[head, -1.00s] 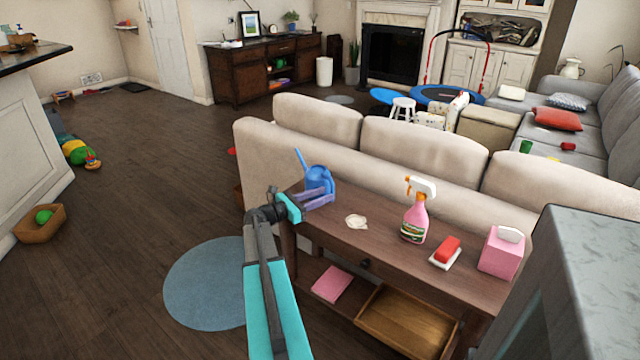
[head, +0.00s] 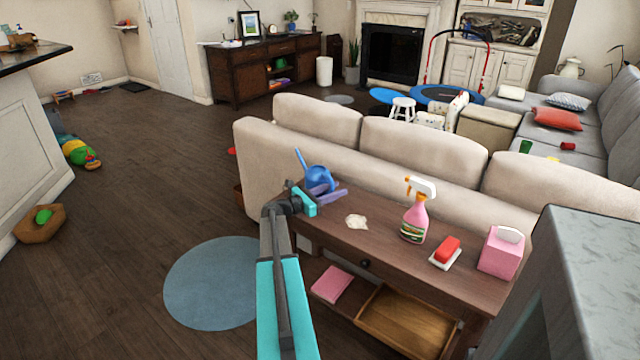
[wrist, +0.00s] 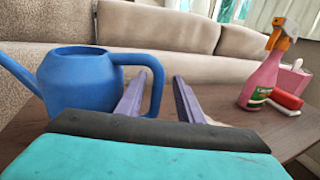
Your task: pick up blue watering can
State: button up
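The blue watering can (head: 319,178) stands upright at the left end of the wooden console table (head: 390,240) behind the sofa. In the wrist view the watering can (wrist: 78,80) is at the left, with its spout to the left and its handle loop to the right. My gripper (head: 333,193) is open, its two purple fingers apart. In the wrist view my gripper (wrist: 160,88) has its left finger overlapping the handle loop and its right finger to the right of the handle. I cannot tell whether the left finger touches the handle.
On the table to the right are a crumpled white cloth (head: 356,221), a pink spray bottle (head: 415,215), a red and white sponge (head: 446,250) and a pink tissue box (head: 501,252). The beige sofa (head: 400,155) stands close behind the table. Open floor lies to the left.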

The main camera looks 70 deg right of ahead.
jog(key=shift+x, duration=1.6)
grip_shut()
jog(key=shift+r, duration=0.1)
